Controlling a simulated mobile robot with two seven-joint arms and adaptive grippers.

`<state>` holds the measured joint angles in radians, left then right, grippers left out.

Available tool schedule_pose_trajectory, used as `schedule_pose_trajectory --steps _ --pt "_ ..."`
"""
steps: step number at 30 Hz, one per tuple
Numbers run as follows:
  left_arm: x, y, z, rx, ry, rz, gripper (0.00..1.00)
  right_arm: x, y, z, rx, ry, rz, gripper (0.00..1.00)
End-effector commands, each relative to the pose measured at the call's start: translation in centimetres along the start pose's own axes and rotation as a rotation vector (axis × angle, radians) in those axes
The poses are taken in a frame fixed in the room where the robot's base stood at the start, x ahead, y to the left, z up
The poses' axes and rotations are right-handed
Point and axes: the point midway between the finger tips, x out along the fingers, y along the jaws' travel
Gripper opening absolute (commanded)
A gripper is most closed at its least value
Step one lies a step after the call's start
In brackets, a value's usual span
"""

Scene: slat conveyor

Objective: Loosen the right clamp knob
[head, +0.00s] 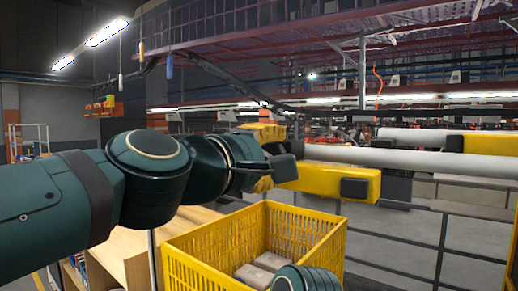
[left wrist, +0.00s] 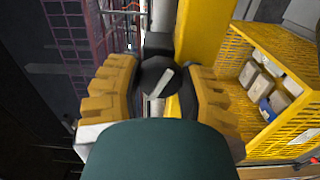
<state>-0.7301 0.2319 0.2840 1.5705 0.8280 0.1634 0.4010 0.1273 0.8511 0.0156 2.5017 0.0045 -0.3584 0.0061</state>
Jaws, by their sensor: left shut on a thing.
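My left gripper (head: 266,158) reaches in from the left to a yellow clamp bracket (head: 325,181) on the conveyor side. Its yellow fingers are around a dark round knob, partly hidden in the head view. In the left wrist view the knob (left wrist: 157,77), with a light bar across its face, sits between the fingertips of the left gripper (left wrist: 160,88), which is shut on it. A black block (head: 354,188) is on the bracket's near face, apart from the gripper. My right gripper is not in view.
A yellow crate (head: 204,256) with beige packages stands below the bracket; it also shows in the left wrist view (left wrist: 262,42). A white rail (head: 420,158) runs right from the bracket. Another yellow bracket (head: 490,144) is farther right. A wooden shelf (head: 140,246) is beside the crate.

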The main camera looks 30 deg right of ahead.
Motion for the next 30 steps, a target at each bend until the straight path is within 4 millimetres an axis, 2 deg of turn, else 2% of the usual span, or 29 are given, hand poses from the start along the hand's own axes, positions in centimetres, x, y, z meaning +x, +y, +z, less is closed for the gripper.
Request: schedule_pose_trajectory --steps 6,15,30 --pt "0.02 0.04 0.02 -0.184 -0.001 -0.001 0.05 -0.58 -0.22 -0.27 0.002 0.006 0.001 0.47" --pt "0.02 0.02 0.05 -0.356 -0.002 -0.001 0.05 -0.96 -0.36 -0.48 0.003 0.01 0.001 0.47" --pt "0.02 -0.01 0.03 -0.433 -0.001 -0.001 0.05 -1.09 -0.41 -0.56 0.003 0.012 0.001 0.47"
